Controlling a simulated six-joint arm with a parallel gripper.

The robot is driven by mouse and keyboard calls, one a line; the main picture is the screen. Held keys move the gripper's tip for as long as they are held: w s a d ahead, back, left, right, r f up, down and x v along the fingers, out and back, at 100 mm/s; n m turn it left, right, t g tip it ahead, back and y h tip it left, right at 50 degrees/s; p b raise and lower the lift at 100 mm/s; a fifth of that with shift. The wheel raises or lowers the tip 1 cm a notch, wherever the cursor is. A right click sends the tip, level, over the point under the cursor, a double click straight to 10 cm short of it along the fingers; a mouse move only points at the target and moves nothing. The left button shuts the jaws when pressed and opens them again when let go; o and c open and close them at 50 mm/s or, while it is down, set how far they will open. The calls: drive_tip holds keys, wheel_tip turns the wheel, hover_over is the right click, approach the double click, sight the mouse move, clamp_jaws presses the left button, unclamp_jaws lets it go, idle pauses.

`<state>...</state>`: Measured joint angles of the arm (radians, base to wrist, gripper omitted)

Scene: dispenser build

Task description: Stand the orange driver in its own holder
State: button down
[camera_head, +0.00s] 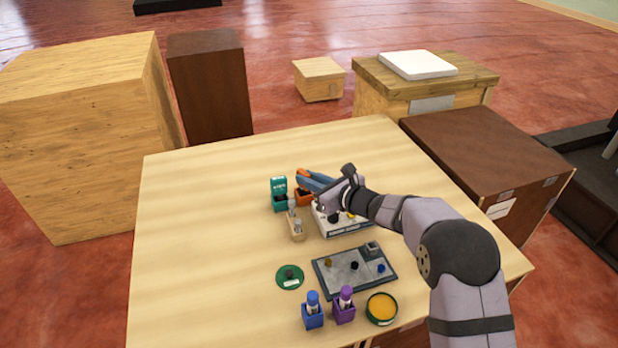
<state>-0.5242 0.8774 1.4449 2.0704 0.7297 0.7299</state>
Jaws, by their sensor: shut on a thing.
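My gripper (312,182) is over the back middle of the table, with bluish fingers pointing left. It is shut on a small orange thing (303,172), which looks like the orange driver; only a little of it shows at the fingertips. An orange holder (304,197) stands on the table just below the fingers in the picture. The fingers partly cover the space above it. I cannot tell whether the driver touches the holder or how far above it it is.
A teal holder (279,203) stands close left of the orange one. A tan rack (296,229), a white box (341,229) and a grey tray (330,280) lie nearer. Blue (312,318) and purple (344,313) holders with drivers stand at the front. The table's left side is clear.

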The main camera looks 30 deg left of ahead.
drive_tip(key=shift+f+b, duration=0.2)
drive_tip(key=shift+b, duration=0.1)
drive_tip(key=c, duration=1.7)
unclamp_jaws()
drive_tip(key=shift+r+p, duration=0.25)
drive_tip(key=shift+p, duration=0.05)
drive_tip(key=shift+s+d+b, duration=0.15)
drive_tip(key=shift+d+b, duration=0.15)
drive_tip(key=shift+d, duration=0.1)
drive_tip(key=b+v, duration=0.4)
drive_tip(key=v, duration=0.7)
drive_tip(key=shift+s+r, duration=0.1)
drive_tip(key=shift+r, duration=0.1)
